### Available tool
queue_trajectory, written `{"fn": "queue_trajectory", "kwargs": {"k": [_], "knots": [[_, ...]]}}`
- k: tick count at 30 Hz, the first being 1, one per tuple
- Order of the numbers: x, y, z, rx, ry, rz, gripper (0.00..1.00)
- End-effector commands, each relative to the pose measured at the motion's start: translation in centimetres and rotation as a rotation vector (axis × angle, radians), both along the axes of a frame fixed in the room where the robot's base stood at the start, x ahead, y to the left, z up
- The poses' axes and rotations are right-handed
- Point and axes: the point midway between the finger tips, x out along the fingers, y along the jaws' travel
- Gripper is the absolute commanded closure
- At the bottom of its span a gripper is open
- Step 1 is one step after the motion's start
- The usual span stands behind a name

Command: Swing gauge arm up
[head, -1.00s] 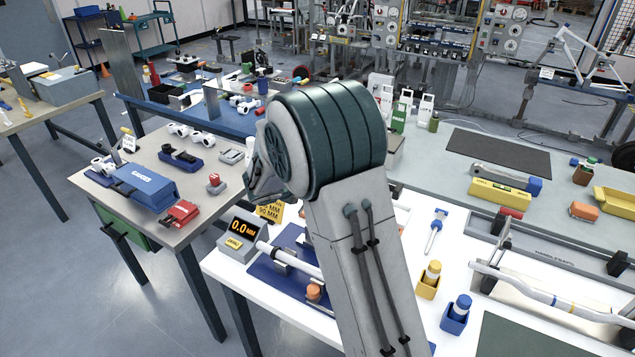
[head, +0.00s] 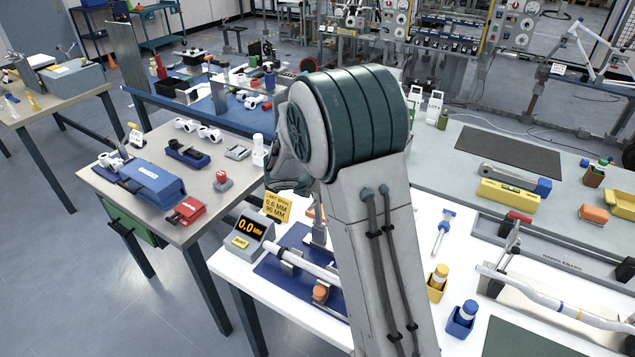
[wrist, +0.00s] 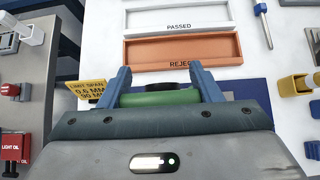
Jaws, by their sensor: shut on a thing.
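In the wrist view my gripper (wrist: 160,82) has its two blue fingers shut on a green grip (wrist: 160,98), with a round black part just behind it. The grip seems to belong to the gauge arm, but the rest of that arm is hidden there. In the head view my own arm covers the gripper. The gauge readout (head: 247,232) shows 0.0 MM. Beside it a white tube (head: 309,268) lies in supports on a blue base plate (head: 272,272). A grey upright (head: 318,232) shows beside my arm; I cannot tell if it is the gauge arm.
A yellow limit card (head: 276,206) stands behind the readout. An orange knob (head: 320,292) is on the base plate. The wrist view shows a white PASSED tray (wrist: 182,18) and an orange REJECT tray (wrist: 182,50) beyond the fingers. Yellow (head: 436,288) and blue (head: 461,322) holders stand right.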

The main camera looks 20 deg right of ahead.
Motion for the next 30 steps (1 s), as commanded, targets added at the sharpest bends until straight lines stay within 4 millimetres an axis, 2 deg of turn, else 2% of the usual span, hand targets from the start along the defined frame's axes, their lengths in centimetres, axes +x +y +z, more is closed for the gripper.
{"fn": "queue_trajectory", "kwargs": {"k": [1, 23, 24, 25, 26, 30], "knots": [[-0.35, -0.03, -0.86, 0.004, 0.015, -0.003, 0.83], [-0.35, 0.14, -0.86, 0.002, 0.015, -0.001, 0.83], [-0.36, 0.13, -0.86, 0.002, 0.015, -0.001, 0.31], [-0.35, 0.13, -0.82, 0.002, 0.014, 0.0, 0.23], [-0.32, 0.15, -0.76, 0.001, 0.013, 0.0, 0.2], [-0.21, 0.22, -0.51, 0.001, 0.009, 0.001, 0.2]]}}
